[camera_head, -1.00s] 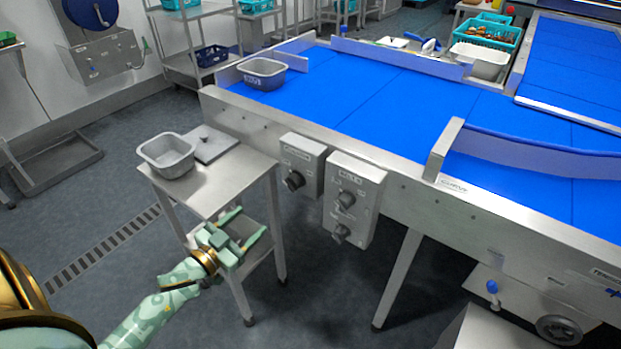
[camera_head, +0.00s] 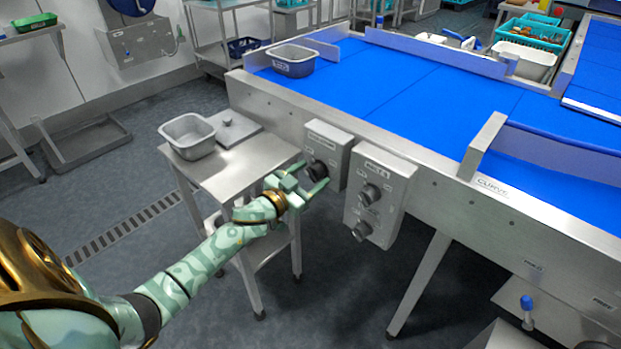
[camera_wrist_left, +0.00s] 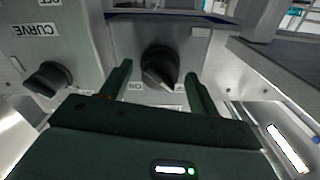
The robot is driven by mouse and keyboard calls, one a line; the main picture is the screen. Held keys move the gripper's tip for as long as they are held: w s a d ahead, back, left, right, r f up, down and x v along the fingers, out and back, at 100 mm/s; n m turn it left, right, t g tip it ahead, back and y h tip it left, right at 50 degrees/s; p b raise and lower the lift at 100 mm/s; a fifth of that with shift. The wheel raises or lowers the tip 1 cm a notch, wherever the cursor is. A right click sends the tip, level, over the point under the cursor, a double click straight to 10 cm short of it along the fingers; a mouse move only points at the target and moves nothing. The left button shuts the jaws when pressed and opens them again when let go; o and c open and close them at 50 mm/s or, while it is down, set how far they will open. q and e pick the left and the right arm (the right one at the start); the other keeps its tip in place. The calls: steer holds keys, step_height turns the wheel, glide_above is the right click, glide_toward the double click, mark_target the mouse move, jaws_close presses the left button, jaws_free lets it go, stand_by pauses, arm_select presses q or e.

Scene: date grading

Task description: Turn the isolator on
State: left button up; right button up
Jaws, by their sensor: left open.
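The isolator is a grey box (camera_head: 333,143) with a black rotary knob (camera_head: 318,171), fixed on the side of the blue conveyor. In the left wrist view the knob (camera_wrist_left: 160,66) sits ahead of the fingers, between their tips, with an "ON" label to its lower left. My left gripper (camera_head: 308,175) is open, its fingers close to the knob on either side; I cannot tell whether they touch it. The knob's pointer looks tilted down and to the right in the wrist view. My right gripper is not in view.
A second control box (camera_head: 380,190) with two black knobs is mounted to the right. A small steel table (camera_head: 250,165) under my forearm carries a grey tub (camera_head: 190,137) and a flat lid (camera_head: 232,128). The blue conveyor belt (camera_head: 420,95) lies behind. Floor in front is clear.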

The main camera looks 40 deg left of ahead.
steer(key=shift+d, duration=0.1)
arm_select(q)
steer(key=c, duration=1)
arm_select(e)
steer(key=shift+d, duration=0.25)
